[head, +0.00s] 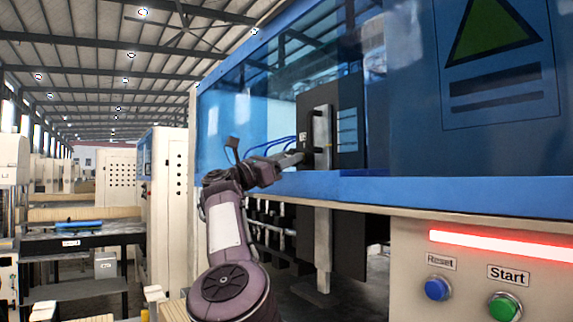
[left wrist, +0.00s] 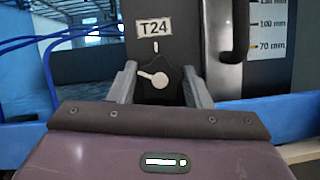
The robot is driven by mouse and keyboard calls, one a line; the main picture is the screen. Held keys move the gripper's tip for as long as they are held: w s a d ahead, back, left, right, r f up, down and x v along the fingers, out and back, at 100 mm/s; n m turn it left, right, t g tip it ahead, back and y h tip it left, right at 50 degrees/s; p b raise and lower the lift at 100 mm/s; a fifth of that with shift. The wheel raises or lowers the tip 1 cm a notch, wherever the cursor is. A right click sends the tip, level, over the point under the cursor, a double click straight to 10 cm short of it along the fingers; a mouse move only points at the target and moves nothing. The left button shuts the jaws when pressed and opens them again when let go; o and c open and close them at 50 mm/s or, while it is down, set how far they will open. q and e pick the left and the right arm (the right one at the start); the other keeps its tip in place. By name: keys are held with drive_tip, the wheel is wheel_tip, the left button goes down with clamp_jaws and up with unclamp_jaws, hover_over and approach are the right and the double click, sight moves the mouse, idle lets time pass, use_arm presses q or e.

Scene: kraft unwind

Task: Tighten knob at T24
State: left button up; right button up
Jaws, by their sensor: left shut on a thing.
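A black knob with a white pointer (left wrist: 158,78) sits on a dark panel under a white T24 label (left wrist: 154,27) in the left wrist view. Its pointer is turned to the left, away from the white mark above it. My left gripper (left wrist: 160,86) has one finger on each side of the knob and is shut on it. In the head view my left gripper (head: 300,157) reaches the dark panel (head: 340,125) inside the blue machine, and the knob is hidden there. My right gripper is not in view.
A vertical handle (head: 321,137) stands right of the gripper, near a millimetre scale (left wrist: 268,28). Blue cables (left wrist: 50,45) run at the left. A blue Reset button (head: 437,289), a green Start button (head: 503,307) and a lit red strip (head: 500,245) are at lower right.

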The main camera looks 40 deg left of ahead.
use_arm(q)
drive_tip(key=shift+m+g+h+p, duration=0.25)
drive_tip(key=shift+m+g+h, duration=0.25)
drive_tip(key=shift+m, duration=0.8)
drive_tip(key=shift+m+g+h+p, duration=0.25)
drive_tip(key=shift+m+h, duration=0.35)
drive_tip(key=shift+m, duration=0.7)
drive_tip(key=shift+f, duration=0.1)
drive_tip(key=o, duration=1)
drive_tip(key=shift+s, duration=0.1)
